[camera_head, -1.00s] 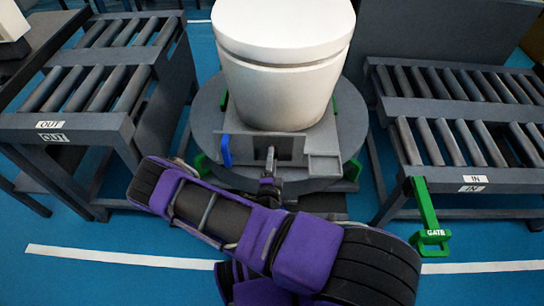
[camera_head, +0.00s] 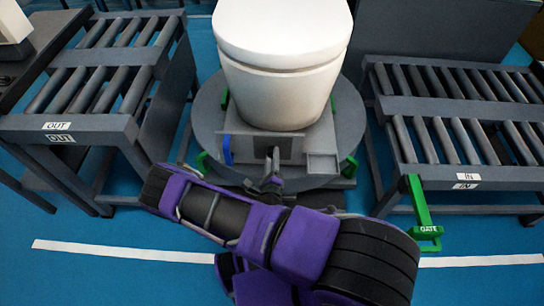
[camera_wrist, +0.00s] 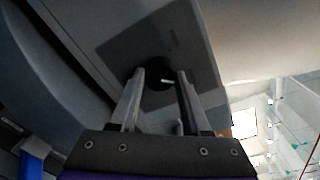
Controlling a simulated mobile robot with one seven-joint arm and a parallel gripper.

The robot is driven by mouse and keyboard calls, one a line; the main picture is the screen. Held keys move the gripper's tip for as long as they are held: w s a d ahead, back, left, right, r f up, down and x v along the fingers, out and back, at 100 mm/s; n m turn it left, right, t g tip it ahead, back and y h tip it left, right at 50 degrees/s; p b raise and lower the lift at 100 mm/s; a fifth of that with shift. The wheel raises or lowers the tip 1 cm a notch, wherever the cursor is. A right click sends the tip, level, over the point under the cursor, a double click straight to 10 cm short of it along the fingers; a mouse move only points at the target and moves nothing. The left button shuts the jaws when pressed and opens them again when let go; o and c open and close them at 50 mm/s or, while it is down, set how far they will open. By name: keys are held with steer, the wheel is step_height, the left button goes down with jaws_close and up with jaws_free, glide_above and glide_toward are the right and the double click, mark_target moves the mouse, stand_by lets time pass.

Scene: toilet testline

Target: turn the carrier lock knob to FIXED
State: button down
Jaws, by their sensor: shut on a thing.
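The carrier lock knob (camera_wrist: 157,76) is a small round black knob with a short white mark, on a dark panel of the grey carrier. In the wrist view it sits between the fingertips of my gripper (camera_wrist: 160,76), which is shut on it. The white mark lies roughly level in that picture. In the head view my gripper (camera_head: 274,158) reaches the front of the carrier (camera_head: 294,133) below the white toilet (camera_head: 285,60) and hides the knob. The panel's lettering is too dark to read.
A blue lever (camera_head: 227,150) stands just left of the gripper on the carrier. Green brackets (camera_head: 349,167) edge the round turntable. The OUT roller conveyor (camera_head: 65,128) is at left. The IN conveyor (camera_head: 455,177) and green GATE handle (camera_head: 422,212) are at right.

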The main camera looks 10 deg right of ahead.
steer(key=shift+m, duration=0.3)
steer(key=shift+c, duration=1.8)
jaws_free()
steer(key=v, duration=1.7)
steer(key=shift+s+r, duration=0.15)
steer(key=shift+s, duration=0.1)
